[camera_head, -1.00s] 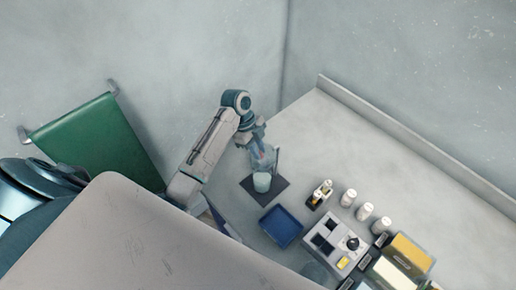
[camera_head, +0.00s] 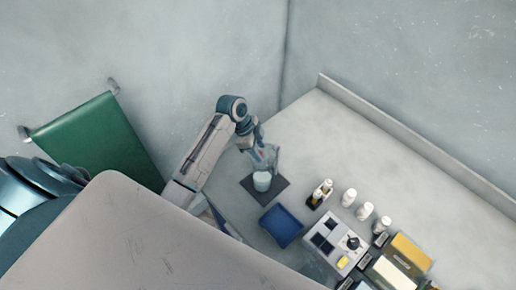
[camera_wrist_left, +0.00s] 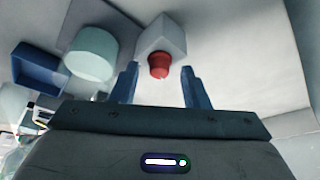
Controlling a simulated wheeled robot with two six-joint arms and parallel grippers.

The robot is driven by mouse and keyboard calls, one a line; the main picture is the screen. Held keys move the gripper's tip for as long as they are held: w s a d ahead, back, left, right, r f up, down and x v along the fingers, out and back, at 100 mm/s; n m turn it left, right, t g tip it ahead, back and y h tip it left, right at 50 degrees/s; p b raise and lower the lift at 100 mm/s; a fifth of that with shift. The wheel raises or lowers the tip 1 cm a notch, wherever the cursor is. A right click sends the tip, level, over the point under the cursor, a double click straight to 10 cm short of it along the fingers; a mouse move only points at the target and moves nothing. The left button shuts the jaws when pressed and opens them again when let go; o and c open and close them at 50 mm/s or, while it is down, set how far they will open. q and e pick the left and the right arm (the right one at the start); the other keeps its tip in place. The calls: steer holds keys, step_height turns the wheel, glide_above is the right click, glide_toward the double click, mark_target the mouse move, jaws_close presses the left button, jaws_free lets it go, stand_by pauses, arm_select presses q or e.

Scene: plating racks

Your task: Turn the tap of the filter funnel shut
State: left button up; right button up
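The red tap (camera_wrist_left: 158,66) sits at the end of a pale grey, box-like body (camera_wrist_left: 163,38) in the left wrist view, which looks like part of the filter funnel. My left gripper (camera_wrist_left: 158,82) is open, with one blue finger on each side of the tap and a gap to each. In the head view my left gripper (camera_head: 260,152) is over the back-left of the bench, and the funnel is hard to make out there. A pale teal cup (camera_head: 262,181) stands just below it; it also shows in the left wrist view (camera_wrist_left: 92,53). My right gripper is not in view.
The cup stands on a dark mat (camera_head: 280,192). A blue tray (camera_head: 281,225) lies nearby. Several white jars (camera_head: 349,197), a grey panel (camera_head: 335,240) and a yellow box (camera_head: 410,252) stand to the right. The back of the bench (camera_head: 340,140) is clear.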

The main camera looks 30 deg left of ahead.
arm_select(q)
steer(key=shift+a+r, duration=0.15)
steer(key=b+v, duration=0.3)
steer(key=v, duration=0.7)
steer(key=shift+r+b, duration=0.2)
steer(key=shift+b, duration=0.15)
steer(key=shift+s, duration=0.1)
